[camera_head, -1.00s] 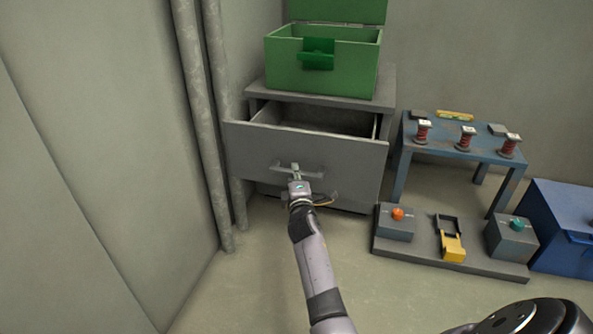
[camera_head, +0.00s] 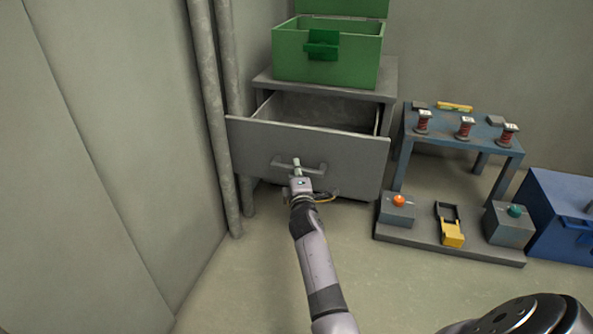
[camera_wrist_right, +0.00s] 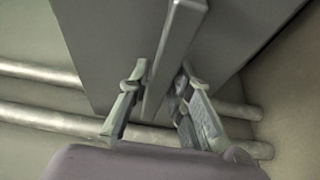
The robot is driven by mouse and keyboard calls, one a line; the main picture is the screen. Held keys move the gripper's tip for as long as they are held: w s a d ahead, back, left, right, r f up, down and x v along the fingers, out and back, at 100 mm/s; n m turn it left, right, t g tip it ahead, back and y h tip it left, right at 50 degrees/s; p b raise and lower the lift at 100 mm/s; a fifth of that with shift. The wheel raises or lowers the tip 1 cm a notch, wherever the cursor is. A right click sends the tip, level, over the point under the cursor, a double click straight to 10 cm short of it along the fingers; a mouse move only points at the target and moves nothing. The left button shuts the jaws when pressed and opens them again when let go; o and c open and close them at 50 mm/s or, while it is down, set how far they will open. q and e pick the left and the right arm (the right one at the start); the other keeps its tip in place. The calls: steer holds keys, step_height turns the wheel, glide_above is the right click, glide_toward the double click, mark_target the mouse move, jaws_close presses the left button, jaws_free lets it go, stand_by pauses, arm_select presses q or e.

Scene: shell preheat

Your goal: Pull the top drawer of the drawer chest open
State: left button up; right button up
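The grey drawer chest (camera_head: 388,88) stands against the back wall. Its top drawer (camera_head: 345,151) is pulled well out, and its empty-looking inside shows behind the front panel. My right gripper (camera_head: 296,165) is at the bar handle (camera_head: 315,168) on the drawer front. In the right wrist view, the two fingers (camera_wrist_right: 158,85) stand on either side of the handle bar (camera_wrist_right: 172,50) and close in on it. The lower part of the chest is mostly hidden behind the drawer and my arm. My left gripper is not in view.
An open green box (camera_head: 300,66) stands on the chest. Pipes (camera_head: 215,120) run up the wall at left. At right are a blue table (camera_head: 450,138) with red spools, a floor panel (camera_head: 420,240) with buttons, and a blue box (camera_head: 560,205). The floor in front is clear.

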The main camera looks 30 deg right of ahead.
steer(key=shift+o, duration=1.4)
steer(key=shift+s, duration=0.1)
steer(key=v, duration=1.2)
steer(key=shift+r, duration=0.1)
